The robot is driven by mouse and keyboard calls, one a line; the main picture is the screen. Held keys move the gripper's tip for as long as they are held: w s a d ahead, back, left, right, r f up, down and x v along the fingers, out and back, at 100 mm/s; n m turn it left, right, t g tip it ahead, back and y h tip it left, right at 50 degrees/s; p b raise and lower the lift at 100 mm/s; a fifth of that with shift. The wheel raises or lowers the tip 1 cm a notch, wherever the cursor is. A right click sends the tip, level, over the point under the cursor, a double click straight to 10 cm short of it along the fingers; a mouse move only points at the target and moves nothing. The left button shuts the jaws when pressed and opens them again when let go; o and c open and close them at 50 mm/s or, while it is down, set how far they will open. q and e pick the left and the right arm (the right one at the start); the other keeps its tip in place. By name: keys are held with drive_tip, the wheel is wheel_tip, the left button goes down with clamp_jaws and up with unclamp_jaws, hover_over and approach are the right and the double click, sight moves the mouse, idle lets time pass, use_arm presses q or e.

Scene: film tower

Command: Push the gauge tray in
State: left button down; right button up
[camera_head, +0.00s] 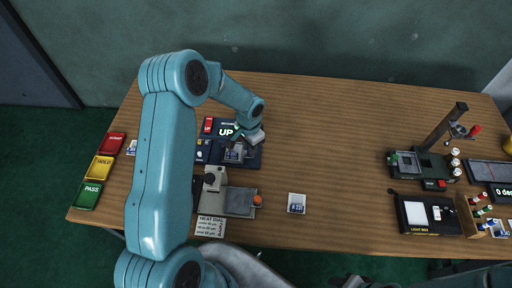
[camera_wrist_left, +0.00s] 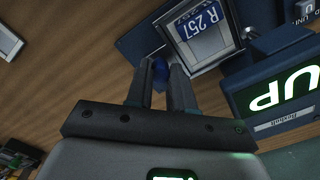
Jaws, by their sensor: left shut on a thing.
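The gauge (camera_head: 228,130) is a dark blue unit with a lit "UP" display, left of the table's middle. In the left wrist view the display (camera_wrist_left: 283,88) is at the right. The gauge tray (camera_wrist_left: 238,22) sticks out of the unit and carries a square sample (camera_wrist_left: 198,38) labelled R 257. The tray also shows in the head view (camera_head: 247,159). My left gripper (camera_head: 237,142) is at the tray's side, and its fingers (camera_wrist_left: 160,72) are shut on a small blue knob (camera_wrist_left: 160,74). The fingers partly hide the knob. My right gripper is not clearly seen.
A grey device (camera_head: 240,202) with an orange knob stands in front of the gauge. A loose sample (camera_head: 297,203) lies to its right. Red, yellow and green bins (camera_head: 99,168) stand at the left edge. A light box (camera_head: 428,214) and a stand are at the right.

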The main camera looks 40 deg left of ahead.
use_arm(q)
drive_tip(key=c, duration=1)
unclamp_jaws()
drive_tip(key=shift+w, duration=0.15)
wheel_tip(320, 180, up, 16)
drive_tip(key=shift+r+b, duration=0.15)
drive_tip(key=shift+b, duration=0.8)
